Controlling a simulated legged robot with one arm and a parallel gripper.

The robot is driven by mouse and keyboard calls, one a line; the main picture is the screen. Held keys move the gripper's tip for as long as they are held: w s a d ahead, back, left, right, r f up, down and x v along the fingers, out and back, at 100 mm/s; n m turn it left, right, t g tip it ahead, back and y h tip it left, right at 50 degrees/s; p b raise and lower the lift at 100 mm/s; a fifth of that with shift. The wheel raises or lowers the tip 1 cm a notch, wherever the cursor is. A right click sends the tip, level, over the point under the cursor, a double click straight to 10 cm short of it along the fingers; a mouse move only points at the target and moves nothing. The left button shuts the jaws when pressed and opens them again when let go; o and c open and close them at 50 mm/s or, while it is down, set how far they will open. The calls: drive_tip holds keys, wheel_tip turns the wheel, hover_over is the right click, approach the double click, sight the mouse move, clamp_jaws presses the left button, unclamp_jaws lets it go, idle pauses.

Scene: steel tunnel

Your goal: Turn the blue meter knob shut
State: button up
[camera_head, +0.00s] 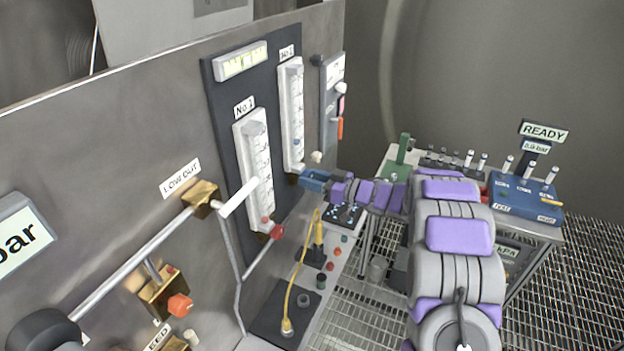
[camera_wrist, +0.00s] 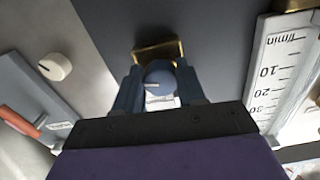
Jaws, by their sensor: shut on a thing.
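The blue meter knob (camera_wrist: 158,76) sits at a brass fitting (camera_wrist: 158,50) in the wrist view, with a pale line across its face. My gripper (camera_wrist: 158,88) has one blue finger on each side of the knob and is shut on it. In the head view my gripper (camera_head: 310,180) reaches the foot of the second tall white meter (camera_head: 291,115), and its fingers hide the knob. The first meter (camera_head: 254,165) stands to the left, with a red knob (camera_head: 277,231) at its foot.
A white round knob (camera_wrist: 55,66) and an orange-red handle (camera_wrist: 18,121) are left of my gripper in the wrist view. Below the panel, a yellow cable (camera_head: 303,262) rises from a bench. A table with a blue switch box (camera_head: 524,196) stands right of my arm.

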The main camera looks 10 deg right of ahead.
drive_tip(key=shift+w+d+r+n+b, duration=0.1)
drive_tip(key=shift+w+n+b, duration=0.05)
drive_tip(key=shift+n+b, duration=3.4)
drive_tip(key=shift+w+d+n+b, duration=0.1)
drive_tip(key=shift+n+b, duration=2.35)
drive_tip(key=shift+n, duration=2.2)
drive_tip(key=o, duration=1.1)
drive_tip(key=shift+c, duration=0.2)
drive_tip(key=shift+a, duration=0.1)
